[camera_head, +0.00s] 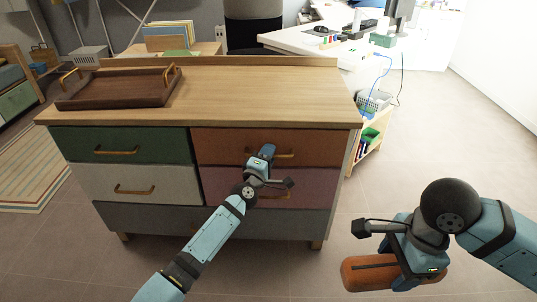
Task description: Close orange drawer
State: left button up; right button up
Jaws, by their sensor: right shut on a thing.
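The orange drawer (220,147) is the top right drawer of a wooden chest. Its front looks flush, or nearly so, with the drawers beside it. Its brass handle (285,154) is partly hidden by my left gripper (267,152). My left gripper is in front of the drawer, by the handle; I cannot tell whether it touches, or whether its fingers are open or shut. My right gripper (404,277) is at the lower right, away from the chest, shut on an orange-brown rounded object (358,273) with a dark line along it.
A brown tray (115,90) with brass handles stands on the left of the chest top (260,90). Green (75,145), white (100,183), pink (310,187) and grey (130,218) drawers look shut. A low shelf (366,150) and white desk (300,41) are behind right. Floor at right is clear.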

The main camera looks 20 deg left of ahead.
pick_arm(q)
jog(key=shift+f, duration=0.2)
